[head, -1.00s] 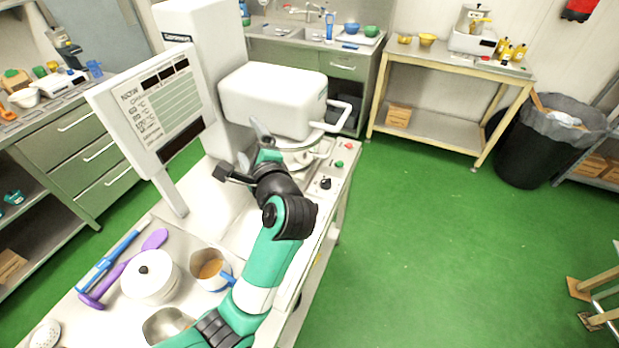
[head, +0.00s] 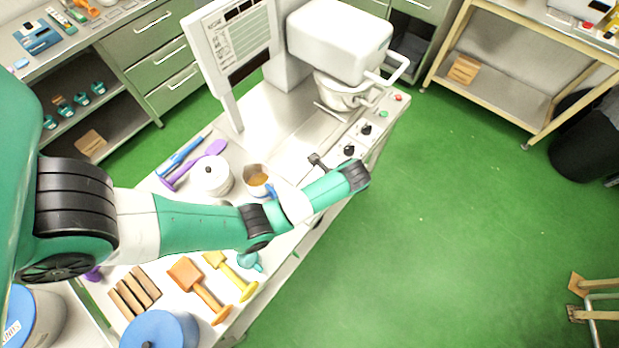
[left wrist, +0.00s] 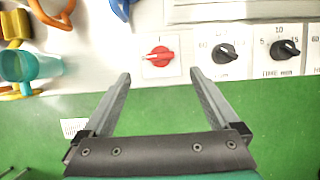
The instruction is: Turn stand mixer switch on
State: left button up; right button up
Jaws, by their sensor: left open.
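The stand mixer (head: 340,42) is a large white machine at the back of the table, with a metal bowl (head: 343,92) under its head. In the left wrist view, a red rotary switch (left wrist: 158,56) sits on a white plate on the front panel, its pointer turned to the left. Two black knobs (left wrist: 224,53) (left wrist: 286,49) are to its right. My left gripper (left wrist: 161,74) is open and empty, its fingertips just below and either side of the red switch, apart from it. In the head view my left arm hides the switch and the fingers.
Black knobs (head: 367,129), a green button (head: 383,114) and a red button (head: 398,98) line the front panel. A white lidded pot (head: 211,178) and a small saucepan (head: 256,176) stand on the table. A teal cup (left wrist: 18,66) is left of the switch. Green floor in front is clear.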

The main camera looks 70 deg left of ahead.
pick_arm(q)
jog(key=b+x, duration=0.1)
jog(key=x, duration=0.8)
jog(key=shift+r, duration=0.1)
jog(key=shift+c, duration=0.2)
